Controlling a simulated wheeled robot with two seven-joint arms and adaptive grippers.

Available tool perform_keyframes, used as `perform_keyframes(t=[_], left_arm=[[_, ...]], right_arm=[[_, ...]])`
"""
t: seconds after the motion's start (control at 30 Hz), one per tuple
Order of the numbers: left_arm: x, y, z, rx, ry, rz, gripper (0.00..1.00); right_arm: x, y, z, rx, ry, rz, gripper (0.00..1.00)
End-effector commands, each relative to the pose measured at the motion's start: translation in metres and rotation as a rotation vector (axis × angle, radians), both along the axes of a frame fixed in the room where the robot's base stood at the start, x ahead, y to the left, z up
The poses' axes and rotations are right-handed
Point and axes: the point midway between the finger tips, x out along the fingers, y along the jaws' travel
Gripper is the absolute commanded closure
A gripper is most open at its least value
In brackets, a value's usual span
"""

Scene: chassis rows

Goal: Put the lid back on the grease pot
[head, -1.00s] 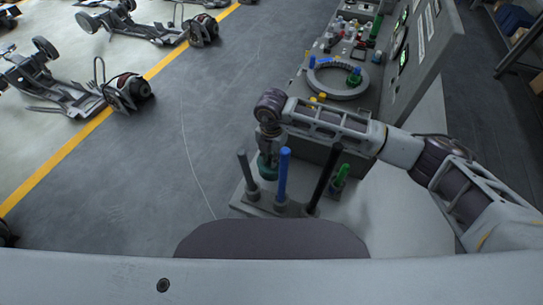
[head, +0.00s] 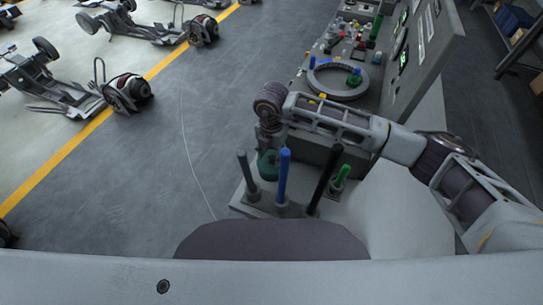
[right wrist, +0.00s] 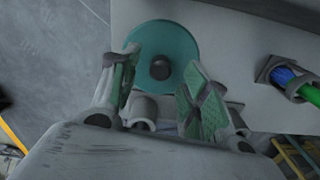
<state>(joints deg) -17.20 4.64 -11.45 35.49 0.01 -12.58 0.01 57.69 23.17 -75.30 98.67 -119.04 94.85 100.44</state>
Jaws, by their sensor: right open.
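A round teal lid (right wrist: 168,45) with a dark knob (right wrist: 160,67) shows from above in the right wrist view. It hides what is under it, so I cannot tell how it sits on the grease pot. In the head view the teal pot or lid (head: 267,165) stands behind the upright rods at the bench's near end. My right gripper (right wrist: 161,68) is open, its green-padded fingers on either side of the knob and apart from it. In the head view this gripper (head: 268,142) is mostly hidden below its wrist. My left gripper is out of view.
Grey, blue and black rods (head: 284,178) stand upright in a holder close to the pot, with a green handle (head: 341,178) to their right. Behind my right arm, a grey ring (head: 340,80) and small coloured parts lie on the bench. Open floor is at the left.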

Motion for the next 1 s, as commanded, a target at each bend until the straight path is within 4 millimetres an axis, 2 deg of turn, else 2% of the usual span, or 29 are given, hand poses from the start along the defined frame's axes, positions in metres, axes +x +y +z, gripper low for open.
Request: perform_keyframes(t=[0.4,0.6,0.8,1.0], left_arm=[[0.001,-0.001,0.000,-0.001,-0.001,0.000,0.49],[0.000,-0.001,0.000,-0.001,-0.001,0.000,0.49],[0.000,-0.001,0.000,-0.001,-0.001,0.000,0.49],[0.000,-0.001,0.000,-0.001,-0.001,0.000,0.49]], right_arm=[[0.001,0.000,0.062,0.001,-0.003,0.000,0.54],[0.001,0.000,0.086,0.001,-0.002,-0.001,0.54],[0.000,0.000,0.096,0.000,0.000,0.000,0.54],[0.000,0.000,0.098,-0.001,0.001,0.000,0.54]])
